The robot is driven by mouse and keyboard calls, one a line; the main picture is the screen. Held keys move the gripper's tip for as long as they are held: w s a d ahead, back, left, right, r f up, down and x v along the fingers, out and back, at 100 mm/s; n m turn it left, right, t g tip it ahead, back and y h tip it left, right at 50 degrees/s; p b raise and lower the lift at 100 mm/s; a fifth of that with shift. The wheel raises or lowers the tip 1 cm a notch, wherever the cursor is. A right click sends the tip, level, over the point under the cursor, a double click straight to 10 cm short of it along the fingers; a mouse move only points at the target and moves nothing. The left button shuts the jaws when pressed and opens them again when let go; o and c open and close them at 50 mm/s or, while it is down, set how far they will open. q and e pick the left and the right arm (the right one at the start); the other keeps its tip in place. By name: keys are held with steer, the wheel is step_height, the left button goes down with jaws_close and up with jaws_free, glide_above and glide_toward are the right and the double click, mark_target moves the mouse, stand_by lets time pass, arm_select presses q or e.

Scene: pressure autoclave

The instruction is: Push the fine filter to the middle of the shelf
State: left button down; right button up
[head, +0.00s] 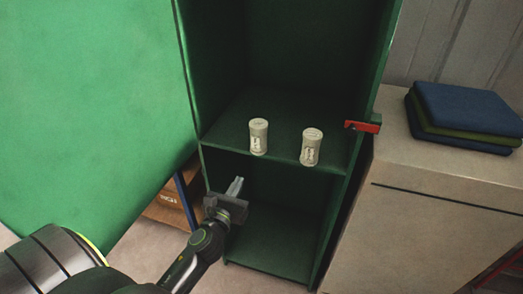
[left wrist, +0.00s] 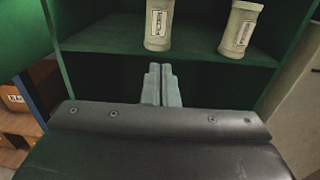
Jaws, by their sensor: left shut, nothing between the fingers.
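Two pale, waisted cylinders with small labels stand upright on the upper shelf (head: 243,106) of a green cabinet. The left cylinder (head: 258,137) is near the shelf's left side, and the right cylinder (head: 311,147) stands near the front edge, right of centre. The labels are too small to read, so I cannot tell which is the fine filter. In the left wrist view the left cylinder (left wrist: 158,25) is just beyond my fingertips, with the right cylinder (left wrist: 240,28) to the right. My left gripper (head: 236,184) is shut and empty, in front of and below the shelf edge, apart from both.
The green cabinet door (head: 90,90) stands open at the left. A red latch (head: 363,127) sticks out at the cabinet's right edge. Folded blue and green cloths (head: 465,110) lie on a pale counter (head: 440,175) at the right. The lower compartment (head: 275,225) looks empty.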

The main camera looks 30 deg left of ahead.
arm_select(q)
glide_toward(260, 141)
steer(key=w+f, duration=0.1)
steer(key=w, duration=0.1)
steer(key=w+a+f, duration=0.1)
steer(key=w, duration=0.1)
steer(key=w+a+f, duration=0.1)
steer(key=w, duration=0.1)
steer(key=shift+a, duration=0.2)
steer(key=b+x, duration=0.1)
steer(key=x, duration=0.6)
steer(key=shift+w+a, duration=0.1)
steer(key=shift+w, duration=0.1)
steer(key=shift+s, duration=0.1)
